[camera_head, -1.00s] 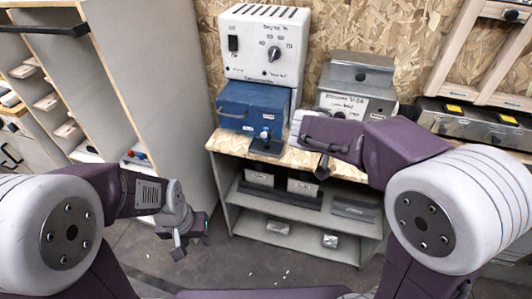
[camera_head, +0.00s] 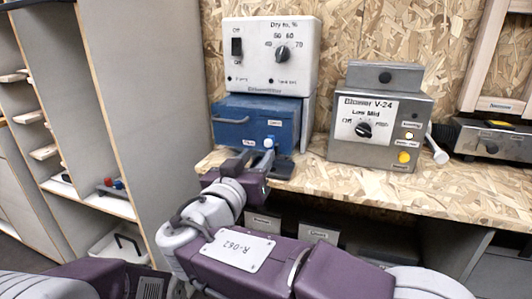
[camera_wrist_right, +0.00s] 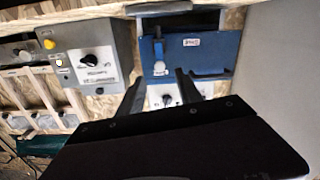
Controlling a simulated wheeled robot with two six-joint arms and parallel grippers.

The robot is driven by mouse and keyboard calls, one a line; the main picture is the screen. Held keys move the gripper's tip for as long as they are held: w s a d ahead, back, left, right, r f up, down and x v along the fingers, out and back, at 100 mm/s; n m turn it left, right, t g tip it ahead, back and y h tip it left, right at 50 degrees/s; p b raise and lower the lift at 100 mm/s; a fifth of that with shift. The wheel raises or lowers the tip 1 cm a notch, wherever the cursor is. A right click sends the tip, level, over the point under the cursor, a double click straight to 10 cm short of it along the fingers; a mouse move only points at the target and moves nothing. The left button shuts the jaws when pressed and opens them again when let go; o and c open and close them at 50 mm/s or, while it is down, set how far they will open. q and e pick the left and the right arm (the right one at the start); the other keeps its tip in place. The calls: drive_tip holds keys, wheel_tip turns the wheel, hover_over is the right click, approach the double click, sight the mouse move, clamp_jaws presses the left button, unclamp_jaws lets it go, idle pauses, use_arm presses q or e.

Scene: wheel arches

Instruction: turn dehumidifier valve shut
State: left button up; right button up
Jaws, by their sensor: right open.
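The dehumidifier is a white box (camera_head: 270,50) with a switch and a "Dry to, %" dial, standing above a blue unit (camera_head: 240,125). A small valve with a blue and white handle (camera_head: 268,143) on a dark base (camera_head: 284,166) stands in front of the blue unit. My right gripper (camera_head: 254,163) is at the bench edge close to the valve, partly hiding it. In the right wrist view, turned upside down, the open fingers (camera_wrist_right: 158,94) lie either side of the blue handle (camera_wrist_right: 159,69). Contact cannot be told. My left gripper is out of frame.
A grey V-24 box (camera_head: 378,120) with a knob and yellow button stands right of the dehumidifier. A white-handled item (camera_head: 437,150) is beside it. The chipboard bench (camera_head: 350,182) is clear in front. A tall grey panel (camera_head: 150,100) closes the left side.

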sight(267, 145)
drive_tip(key=x, duration=0.6)
drive_tip(key=shift+w+d+f, duration=0.1)
drive_tip(key=shift+w, duration=0.3)
drive_tip(key=shift+c, duration=0.3)
clamp_jaws()
